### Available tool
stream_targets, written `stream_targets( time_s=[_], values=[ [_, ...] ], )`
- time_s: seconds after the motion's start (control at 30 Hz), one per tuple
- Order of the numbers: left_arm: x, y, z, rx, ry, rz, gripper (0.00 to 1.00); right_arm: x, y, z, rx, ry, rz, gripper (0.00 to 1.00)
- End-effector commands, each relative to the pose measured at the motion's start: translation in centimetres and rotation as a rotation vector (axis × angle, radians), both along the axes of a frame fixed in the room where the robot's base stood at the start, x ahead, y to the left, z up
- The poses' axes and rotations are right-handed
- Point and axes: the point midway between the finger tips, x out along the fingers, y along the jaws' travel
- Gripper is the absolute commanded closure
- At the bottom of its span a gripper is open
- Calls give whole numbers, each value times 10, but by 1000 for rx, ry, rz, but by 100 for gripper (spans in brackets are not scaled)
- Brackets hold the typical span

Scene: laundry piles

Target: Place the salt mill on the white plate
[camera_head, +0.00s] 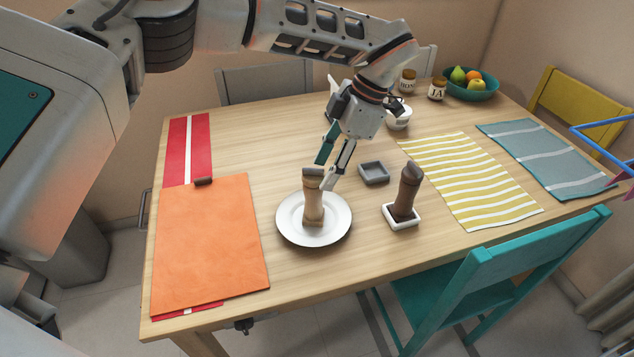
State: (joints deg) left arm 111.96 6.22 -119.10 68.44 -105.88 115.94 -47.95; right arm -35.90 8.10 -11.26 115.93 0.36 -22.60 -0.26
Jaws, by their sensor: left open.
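A light wooden mill (313,205), which I take for the salt mill, stands upright on the white plate (288,231) near the table's front edge. My left gripper (325,175) is open just above and behind the mill's top. Its fingertips are close to the mill's head, and whether they touch it cannot be told. A dark brown mill (406,192) stands in a small white square dish (401,223) to the right. My right gripper is not in view.
An empty grey square dish (374,173) lies behind the dark mill. An orange folder (210,245) covers part of a red runner (189,150) at left. Striped yellow (468,180) and blue-grey (545,155) cloths, jars, and a fruit bowl (471,91) occupy the right and back.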

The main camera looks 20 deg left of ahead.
Motion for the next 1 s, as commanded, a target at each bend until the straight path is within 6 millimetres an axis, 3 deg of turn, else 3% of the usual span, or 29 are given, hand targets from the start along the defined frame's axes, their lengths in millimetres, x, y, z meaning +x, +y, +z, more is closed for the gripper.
stream_targets(
  time_s=[0.1,0.33,1.0],
  values=[
    [4,-7,20,2,-3,1,54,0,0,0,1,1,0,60],
    [7,-14,38,0,1,0,54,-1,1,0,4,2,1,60],
    [7,-15,40,0,1,0,54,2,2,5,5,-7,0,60]
  ],
)
